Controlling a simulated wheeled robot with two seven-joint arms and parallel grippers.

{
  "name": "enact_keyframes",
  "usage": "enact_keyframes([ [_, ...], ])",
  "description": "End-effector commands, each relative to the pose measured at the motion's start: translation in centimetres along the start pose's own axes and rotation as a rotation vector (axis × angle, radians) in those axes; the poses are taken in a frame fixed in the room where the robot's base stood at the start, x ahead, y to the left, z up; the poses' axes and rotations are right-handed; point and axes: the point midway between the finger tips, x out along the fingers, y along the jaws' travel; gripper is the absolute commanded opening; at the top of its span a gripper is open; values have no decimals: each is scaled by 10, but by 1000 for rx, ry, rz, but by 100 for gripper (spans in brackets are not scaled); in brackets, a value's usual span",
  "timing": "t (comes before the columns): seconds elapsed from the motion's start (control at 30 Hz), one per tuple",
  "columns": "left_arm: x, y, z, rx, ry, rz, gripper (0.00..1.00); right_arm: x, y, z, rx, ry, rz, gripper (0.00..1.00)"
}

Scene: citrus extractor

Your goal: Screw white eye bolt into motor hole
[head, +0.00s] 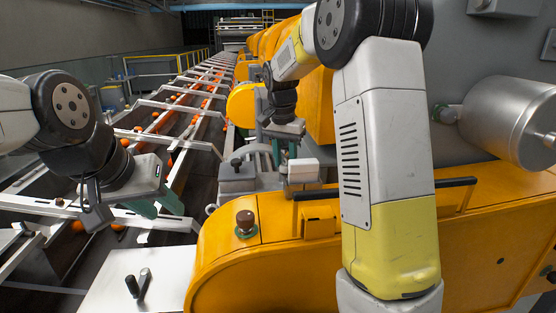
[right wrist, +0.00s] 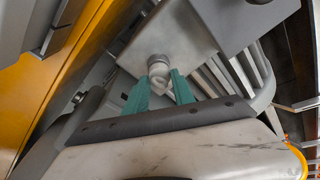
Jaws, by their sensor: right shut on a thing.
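The white eye bolt (right wrist: 158,77) is between the green fingertips of my right gripper (right wrist: 160,88) in the right wrist view. Its round collar end meets or nearly meets a grey motor face (right wrist: 195,25). The motor hole itself is hidden, so I cannot tell how far the bolt is in. In the head view my right gripper (head: 284,152) points down over the grey motor (head: 265,183) beside the conveyor, and the bolt is too small to make out. My left gripper (head: 157,206) hangs over the conveyor frame at left, empty, its green fingers apart.
A conveyor with oranges (head: 168,160) runs back at left. A white plate (head: 110,282) with a dark handle lies front left. A metal cylinder (head: 510,122) is at right.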

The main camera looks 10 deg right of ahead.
Motion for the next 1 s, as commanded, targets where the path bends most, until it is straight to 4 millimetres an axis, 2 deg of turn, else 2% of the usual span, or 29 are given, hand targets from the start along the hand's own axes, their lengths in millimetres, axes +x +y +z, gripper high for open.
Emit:
enact_keyframes([
  [0.17,0,0,0,0,0,0,36,1,-1,0,209,0,34,8],
  [0.6,0,0,0,0,0,0,36,1,-1,0,911,1,140,8],
  [0.73,0,0,0,0,0,0,36,1,0,0,1013,0,155,8],
  [0.97,0,0,0,0,0,0,36,1,0,0,1023,0,156,8],
  [1.0,0,0,0,0,0,0,36,1,0,0,1023,0,155,36],
])
